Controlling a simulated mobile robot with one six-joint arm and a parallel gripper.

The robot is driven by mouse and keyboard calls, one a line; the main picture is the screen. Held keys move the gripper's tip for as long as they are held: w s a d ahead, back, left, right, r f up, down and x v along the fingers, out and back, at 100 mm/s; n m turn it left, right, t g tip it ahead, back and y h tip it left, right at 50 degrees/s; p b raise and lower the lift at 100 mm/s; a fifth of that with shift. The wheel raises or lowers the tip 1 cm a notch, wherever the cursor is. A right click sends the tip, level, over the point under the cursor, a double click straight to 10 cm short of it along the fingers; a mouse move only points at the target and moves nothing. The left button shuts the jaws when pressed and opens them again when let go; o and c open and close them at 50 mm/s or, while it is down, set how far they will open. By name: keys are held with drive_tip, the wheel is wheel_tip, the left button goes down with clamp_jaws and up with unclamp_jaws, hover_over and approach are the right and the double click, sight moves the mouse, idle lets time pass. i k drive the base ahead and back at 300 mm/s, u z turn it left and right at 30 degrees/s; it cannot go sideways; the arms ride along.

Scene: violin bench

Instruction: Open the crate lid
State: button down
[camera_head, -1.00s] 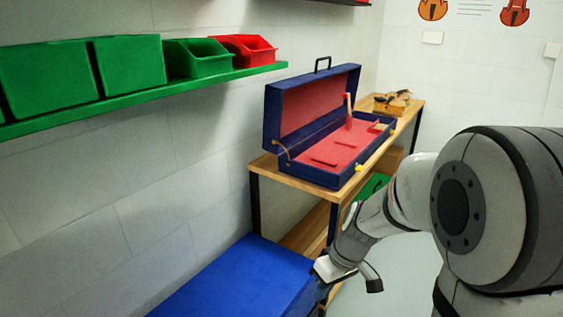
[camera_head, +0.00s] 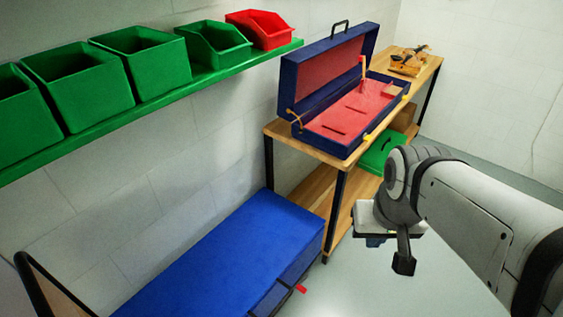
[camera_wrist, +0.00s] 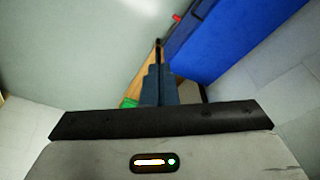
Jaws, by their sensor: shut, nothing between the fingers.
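A green box top with a dark handle (camera_head: 381,151) sits on the lower shelf of the wooden bench; it looks like a crate lid and appears closed. Part of it is hidden by the bench top and my arm. A small green patch also shows in the wrist view (camera_wrist: 130,103). My gripper (camera_head: 375,241) hangs in front of the bench, below and apart from the green lid. In the wrist view its dark blue fingers (camera_wrist: 159,72) are together with nothing between them.
A long blue chest (camera_head: 235,250) lies on the floor to the left. An open blue case with red lining (camera_head: 345,118) stands on the bench (camera_head: 290,140). Green and red bins line a wall shelf (camera_head: 150,110). The grey floor (camera_head: 440,280) at right is clear.

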sight(227, 272)
drive_tip(key=z, duration=1.45)
drive_tip(key=k, duration=1.65)
drive_tip(key=u, duration=0.4)
drive_tip(key=i, duration=1)
